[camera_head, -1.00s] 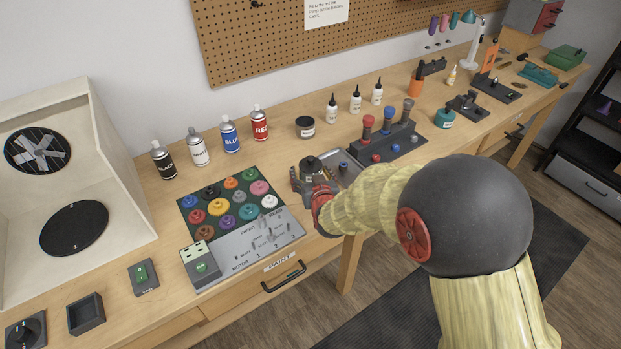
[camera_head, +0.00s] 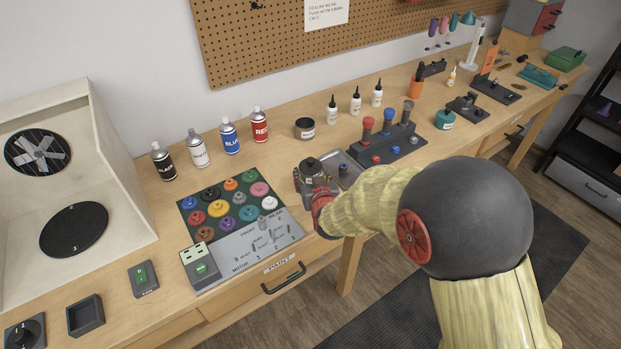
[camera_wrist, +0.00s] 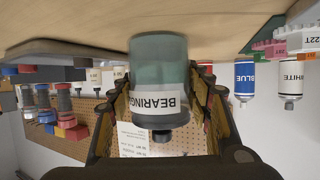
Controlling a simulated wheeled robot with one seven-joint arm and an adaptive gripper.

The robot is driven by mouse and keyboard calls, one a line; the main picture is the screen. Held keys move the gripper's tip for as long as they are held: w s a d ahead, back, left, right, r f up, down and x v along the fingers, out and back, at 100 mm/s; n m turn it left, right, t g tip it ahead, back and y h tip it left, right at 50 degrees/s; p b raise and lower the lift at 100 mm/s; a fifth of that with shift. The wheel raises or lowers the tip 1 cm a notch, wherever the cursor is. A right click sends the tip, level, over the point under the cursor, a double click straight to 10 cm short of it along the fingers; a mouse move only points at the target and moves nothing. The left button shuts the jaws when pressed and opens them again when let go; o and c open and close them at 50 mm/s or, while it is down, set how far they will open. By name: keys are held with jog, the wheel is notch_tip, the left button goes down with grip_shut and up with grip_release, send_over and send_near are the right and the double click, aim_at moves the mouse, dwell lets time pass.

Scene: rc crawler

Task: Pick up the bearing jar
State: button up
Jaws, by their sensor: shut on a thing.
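The bearing jar (camera_wrist: 160,62) is a greenish clear jar with a white BEARING label and a dark cap. It appears upside down in the wrist view, between the two fingers of my gripper (camera_wrist: 160,100), one on each side. In the head view the jar (camera_head: 312,165) shows mainly as a dark top at the bench's front, right of the colored gear board. My gripper (camera_head: 311,180) is shut on it there and hides its lower part. The jar's base looks at bench level; I cannot tell whether it touches.
A small grey tray (camera_head: 355,180) lies close to the right of the jar. The gear board (camera_head: 235,248) is close on the left. Spray cans (camera_head: 229,136) and a lever block (camera_head: 385,150) stand further off.

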aim_at(312, 167)
jog(key=shift+r, duration=0.1)
jog(key=shift+r, duration=0.5)
notch_tip(312, 167, up, 3)
jog(key=shift+s+d+f+p, duration=0.1)
jog(key=shift+s+d+p, duration=0.05)
jog(key=shift+p, duration=0.5)
jog(key=s+d+r+p, duration=0.3)
jog(key=s+d+r, duration=0.4)
jog(key=s+r, duration=0.2)
jog(key=shift+s+d+p, duration=0.3)
jog(key=shift+s+p, duration=0.1)
jog(key=shift+s, duration=0.75)
jog(key=shift+a, duration=0.1)
